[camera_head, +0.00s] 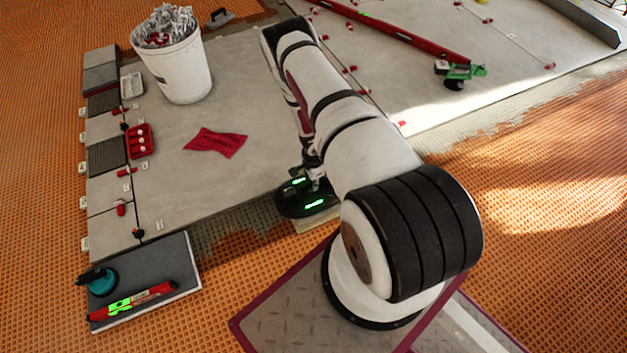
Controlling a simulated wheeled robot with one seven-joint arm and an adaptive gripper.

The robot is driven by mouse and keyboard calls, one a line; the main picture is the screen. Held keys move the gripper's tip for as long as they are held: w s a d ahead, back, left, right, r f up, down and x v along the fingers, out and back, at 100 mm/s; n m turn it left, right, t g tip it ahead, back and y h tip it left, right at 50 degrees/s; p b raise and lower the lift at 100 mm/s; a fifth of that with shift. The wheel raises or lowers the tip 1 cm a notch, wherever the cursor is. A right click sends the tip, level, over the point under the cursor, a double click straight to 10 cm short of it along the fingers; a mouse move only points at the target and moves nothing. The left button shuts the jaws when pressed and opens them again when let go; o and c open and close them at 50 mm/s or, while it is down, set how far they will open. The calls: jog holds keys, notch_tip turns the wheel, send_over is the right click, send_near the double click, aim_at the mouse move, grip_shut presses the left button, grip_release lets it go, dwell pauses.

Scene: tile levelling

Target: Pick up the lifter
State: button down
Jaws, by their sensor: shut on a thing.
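The lifter (300,207) is a dark, rounded device with two glowing green strips, low in the middle of the picture. My gripper (316,180) is at its top and is shut on it. The fingers are small and partly hidden by my arm and in shadow. A pale slab edge (317,224) shows just under the lifter. I cannot tell whether the lifter touches it or hangs slightly above it.
A white bucket (178,72), a red cloth (216,142) and a red tray (140,141) stand on the grey tiles. At lower left, a dark tile (150,265) bears a teal suction cup (101,284) and a red level (133,301). A long red bar (400,32) lies behind.

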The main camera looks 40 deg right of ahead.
aim_at(312, 200)
jog(key=shift+s+a+r+p, duration=0.15)
jog(key=shift+s+a+p, duration=0.45)
jog(key=shift+p, duration=0.25)
jog(key=shift+s+a+r+p, duration=0.15)
jog(key=shift+s+a+p, duration=0.45)
jog(key=shift+p, duration=0.25)
jog(key=shift+s+a+r+p, duration=0.15)
jog(key=shift+s+a+p, duration=0.3)
jog(key=shift+p, duration=0.55)
jog(key=s+a+p, duration=0.4)
jog(key=s+a, duration=0.3)
jog(key=a, duration=0.1)
notch_tip(312, 200, up, 8)
jog(key=p, duration=0.6)
jog(key=shift+d, duration=0.1)
